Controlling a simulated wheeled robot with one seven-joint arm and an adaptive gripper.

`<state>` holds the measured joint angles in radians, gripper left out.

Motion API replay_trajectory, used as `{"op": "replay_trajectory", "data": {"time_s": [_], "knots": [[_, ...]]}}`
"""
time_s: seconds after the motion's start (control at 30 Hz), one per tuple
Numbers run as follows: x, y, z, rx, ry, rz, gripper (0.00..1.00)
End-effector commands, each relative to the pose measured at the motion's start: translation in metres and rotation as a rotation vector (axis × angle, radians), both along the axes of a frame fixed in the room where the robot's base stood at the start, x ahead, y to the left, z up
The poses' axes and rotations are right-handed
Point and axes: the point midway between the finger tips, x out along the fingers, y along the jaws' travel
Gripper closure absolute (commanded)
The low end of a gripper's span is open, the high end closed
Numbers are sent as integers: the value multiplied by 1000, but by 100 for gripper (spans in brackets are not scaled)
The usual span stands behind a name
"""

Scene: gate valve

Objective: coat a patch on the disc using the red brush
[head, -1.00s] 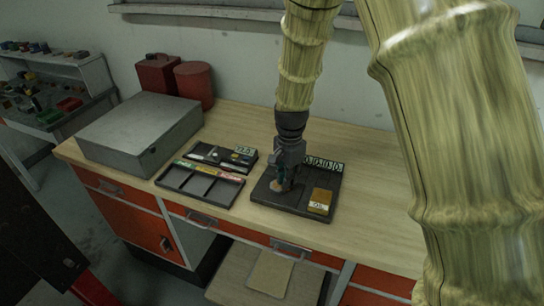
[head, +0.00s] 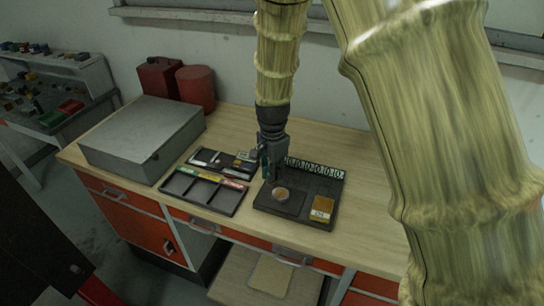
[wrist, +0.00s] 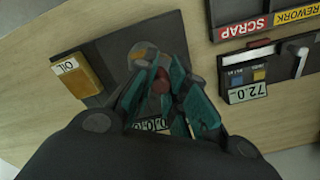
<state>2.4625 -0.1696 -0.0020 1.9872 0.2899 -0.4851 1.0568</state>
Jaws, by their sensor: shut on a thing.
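The disc (head: 281,194) lies flat on a black board (head: 290,207) on the bench, with a brownish-orange face. In the wrist view the disc (wrist: 141,54) is partly covered by my fingers, and an orange area shows on it. My gripper (head: 267,172) is just to the left and back of the disc, pointing down. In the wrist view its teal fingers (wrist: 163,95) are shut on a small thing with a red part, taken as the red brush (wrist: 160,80). Most of the brush is hidden, and I cannot tell whether its tip touches anything.
An amber block labelled OIL (head: 322,209) sits at the board's front right. A row of number plates (head: 315,168) stands at its back edge. A sorting tray (head: 204,193), a dark gauge tray (head: 222,160) and a grey box (head: 143,138) are to the left. The right of the bench is bare.

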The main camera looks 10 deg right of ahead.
Motion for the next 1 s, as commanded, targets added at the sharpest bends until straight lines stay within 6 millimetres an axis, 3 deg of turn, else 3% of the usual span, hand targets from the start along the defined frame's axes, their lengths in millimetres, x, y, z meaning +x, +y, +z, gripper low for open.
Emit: {"op": "replay_trajectory", "data": {"time_s": [0.4, 1.0], "knots": [[-1, -4, 38, 0, 0, -7, 100], [-1, -5, 39, 0, 0, -7, 100]]}}
